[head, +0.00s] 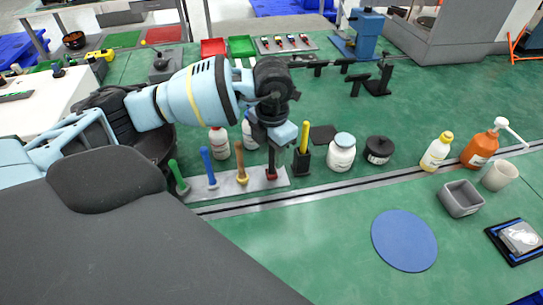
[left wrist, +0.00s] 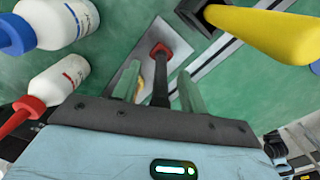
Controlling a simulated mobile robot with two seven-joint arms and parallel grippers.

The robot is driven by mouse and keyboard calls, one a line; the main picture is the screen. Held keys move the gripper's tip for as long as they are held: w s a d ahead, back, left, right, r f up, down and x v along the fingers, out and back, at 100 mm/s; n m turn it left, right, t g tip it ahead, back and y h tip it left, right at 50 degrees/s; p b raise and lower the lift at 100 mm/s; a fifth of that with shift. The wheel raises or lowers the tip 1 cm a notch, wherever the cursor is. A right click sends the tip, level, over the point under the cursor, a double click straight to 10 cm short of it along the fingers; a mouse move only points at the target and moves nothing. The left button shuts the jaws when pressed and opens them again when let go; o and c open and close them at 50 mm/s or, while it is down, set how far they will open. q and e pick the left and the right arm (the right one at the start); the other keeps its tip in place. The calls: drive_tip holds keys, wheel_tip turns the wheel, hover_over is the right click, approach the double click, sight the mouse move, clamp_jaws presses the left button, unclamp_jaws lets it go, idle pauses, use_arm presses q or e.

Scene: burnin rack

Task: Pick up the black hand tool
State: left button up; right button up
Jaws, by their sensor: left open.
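The black hand tool (head: 271,161) stands upright with its red part (head: 271,175) low, on a light metal plate (head: 225,189). It is at the right end of a row with green (head: 178,175), blue (head: 208,166) and wooden-handled (head: 240,163) tools. My left gripper (head: 277,135) is over the black tool's upper end and hides it in the head view. In the left wrist view, the black shaft (left wrist: 160,88) runs between the open fingers, with visible gaps on both sides. Its red part (left wrist: 159,49) lies beyond them. My right gripper is not in view.
A yellow-handled tool (head: 304,137) in a black holder (head: 301,162) stands close right of the gripper. White bottles (head: 219,143) stand just behind. A white jar (head: 341,153) and a black lid-like disc (head: 379,150) are farther right. The green mat in front is mostly clear beside a blue disc (head: 404,240).

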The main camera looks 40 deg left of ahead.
use_arm(q)
drive_tip(key=shift+c, duration=0.2)
clamp_jaws()
drive_tip(key=shift+r, duration=0.15)
drive_tip(key=shift+r, duration=0.5)
wheel_tip(320, 180, up, 2)
drive_tip(key=shift+r, duration=0.15)
drive_tip(key=s+d+r, duration=0.1)
drive_tip(key=s+d, duration=0.9)
drive_tip(key=d, duration=0.2)
drive_tip(key=shift+d+r+b, duration=0.25)
drive_tip(key=shift+d+b, duration=0.05)
drive_tip(key=shift+b, duration=0.05)
